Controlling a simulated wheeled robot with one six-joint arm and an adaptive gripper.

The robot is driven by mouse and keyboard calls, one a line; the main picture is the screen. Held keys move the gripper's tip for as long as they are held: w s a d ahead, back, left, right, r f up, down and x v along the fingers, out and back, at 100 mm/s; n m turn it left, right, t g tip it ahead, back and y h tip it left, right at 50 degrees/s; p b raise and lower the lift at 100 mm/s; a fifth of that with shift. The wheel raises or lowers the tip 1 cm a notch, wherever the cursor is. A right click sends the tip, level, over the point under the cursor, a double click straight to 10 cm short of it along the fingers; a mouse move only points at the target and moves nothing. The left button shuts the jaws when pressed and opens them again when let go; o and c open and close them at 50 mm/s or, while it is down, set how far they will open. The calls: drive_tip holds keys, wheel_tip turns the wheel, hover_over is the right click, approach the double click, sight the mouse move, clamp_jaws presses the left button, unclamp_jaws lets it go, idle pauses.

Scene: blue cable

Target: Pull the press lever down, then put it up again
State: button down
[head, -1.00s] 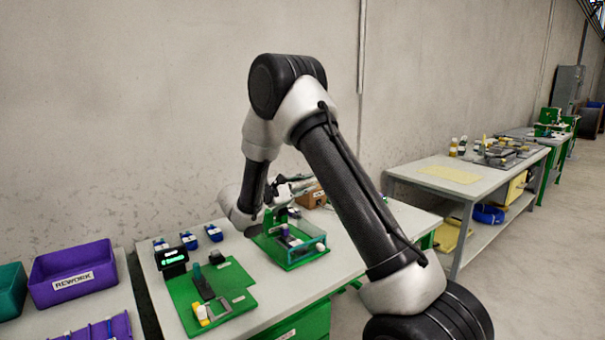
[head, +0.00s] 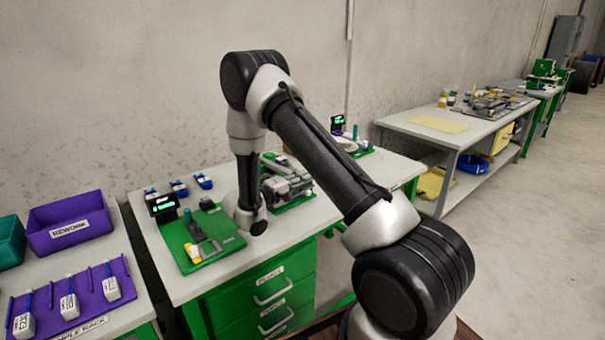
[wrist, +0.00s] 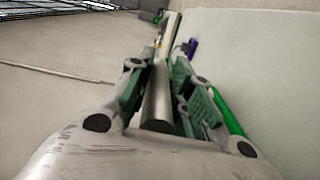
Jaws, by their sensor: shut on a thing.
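The press stands on the light bench top in the head view, with its green base (head: 297,205) showing below my gripper. My gripper (head: 288,183) is in front of the press there and hides most of it. In the wrist view my gripper (wrist: 165,80) has its two green-padded fingers on either side of a grey round bar, the press lever (wrist: 157,103). The fingers are shut on this lever, which runs lengthwise between them. The lever's angle cannot be told in the head view, where my gripper covers it.
A green fixture board (head: 200,245) with a small display (head: 163,207) lies left of the press. A purple bin (head: 66,228) and a purple rack (head: 85,296) are at the far left. Another green station (head: 350,142) stands behind on the right.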

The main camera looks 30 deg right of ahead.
drive_tip(key=shift+s+f, duration=0.1)
drive_tip(key=shift+f, duration=0.25)
drive_tip(key=c, duration=1.3)
unclamp_jaws()
drive_tip(key=a, duration=0.3)
drive_tip(key=s+a, duration=0.1)
drive_tip(key=a, duration=0.3)
drive_tip(key=shift+s+a, duration=0.15)
drive_tip(key=shift+s, duration=0.05)
drive_tip(key=shift+c, duration=0.3)
